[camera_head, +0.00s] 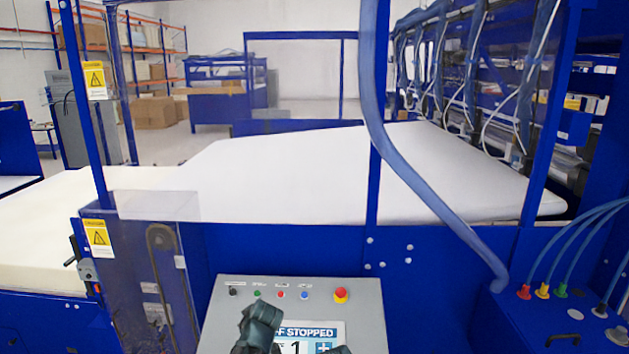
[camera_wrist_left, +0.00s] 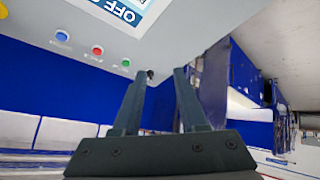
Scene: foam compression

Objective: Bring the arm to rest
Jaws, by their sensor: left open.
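My left gripper (camera_head: 262,314) is low in the head view, in front of the grey control panel (camera_head: 225,325), and covers part of its screen (camera_head: 325,329). In the left wrist view its two dark fingers (camera_wrist_left: 160,76) are apart with nothing between them. A black knob (camera_wrist_left: 148,74) on the panel shows in the gap between the fingertips; I see no contact. A dark piece (camera_head: 338,350) at the bottom edge of the head view may be part of my right gripper, but too little shows.
The panel has a red emergency button (camera_head: 341,295) and several small buttons. Behind it is a blue machine frame with white foam (camera_head: 300,175) on its bed. A blue hose (camera_head: 410,185) hangs down at the right. Coloured connectors (camera_head: 542,291) are at the far right.

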